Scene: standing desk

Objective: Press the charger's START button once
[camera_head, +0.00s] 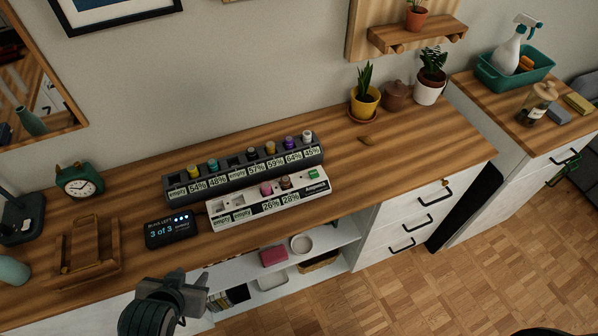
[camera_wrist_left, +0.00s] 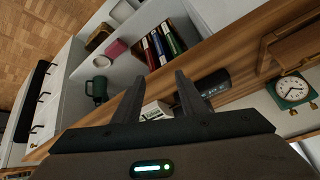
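The white charger (camera_head: 250,211) lies on the desk in front of a dark rack. It has two empty slots at its left, a pink and a brown battery further right, and readouts of 26% and 28%. A green button (camera_head: 313,174) sits at its right end; its lettering is too small to read. My left gripper (camera_head: 190,281) is in front of the desk's front edge, below and left of the charger, apart from it. In the left wrist view its two fingers (camera_wrist_left: 158,100) are spread with nothing held between them. My right gripper is not in view.
The dark rack (camera_head: 178,188) holds several coloured batteries. A small display (camera_head: 171,230) reading "3 of 3" stands left of the charger. A wooden stand (camera_head: 88,250) and green clock (camera_head: 79,181) are further left.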

